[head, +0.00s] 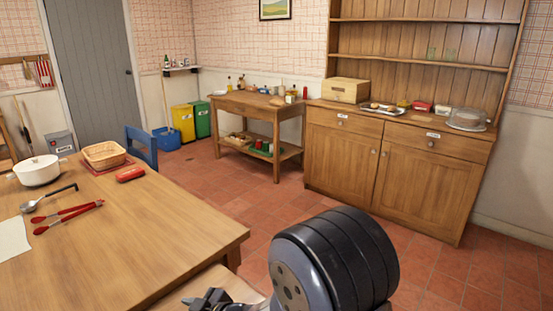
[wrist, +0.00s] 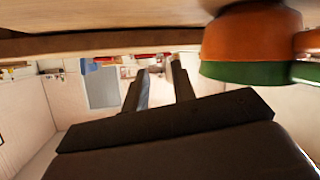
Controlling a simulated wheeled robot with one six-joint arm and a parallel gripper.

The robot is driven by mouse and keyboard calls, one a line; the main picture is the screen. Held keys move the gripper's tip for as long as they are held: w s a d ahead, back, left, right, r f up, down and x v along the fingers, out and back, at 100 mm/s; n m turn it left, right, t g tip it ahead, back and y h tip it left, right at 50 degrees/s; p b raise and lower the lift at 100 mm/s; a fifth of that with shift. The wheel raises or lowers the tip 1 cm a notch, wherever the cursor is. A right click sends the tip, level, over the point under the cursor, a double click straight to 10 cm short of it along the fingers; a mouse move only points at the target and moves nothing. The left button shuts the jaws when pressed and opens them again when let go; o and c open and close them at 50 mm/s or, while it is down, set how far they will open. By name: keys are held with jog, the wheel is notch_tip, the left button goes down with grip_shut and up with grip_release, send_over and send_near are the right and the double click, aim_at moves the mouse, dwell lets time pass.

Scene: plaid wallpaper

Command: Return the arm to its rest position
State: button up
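My gripper (wrist: 159,68) shows in the wrist view, with its two dark fingers apart and nothing visible between them. The wrist picture is upside down, with a wooden surface along its top. My arm's large dark, rounded joint (head: 335,262) fills the bottom middle of the head view. A dark piece at the bottom edge of the head view may be part of my gripper; its fingers cannot be made out there.
An orange and green round vessel (wrist: 250,40) is close beside my gripper in the wrist view. A wooden table (head: 150,245) is at left, with a white pot (head: 38,171), ladle and red tongs (head: 68,215). A cabinet (head: 400,175) stands behind; tiled floor between is clear.

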jog(key=shift+f, duration=0.5)
jog(key=shift+d, duration=0.1)
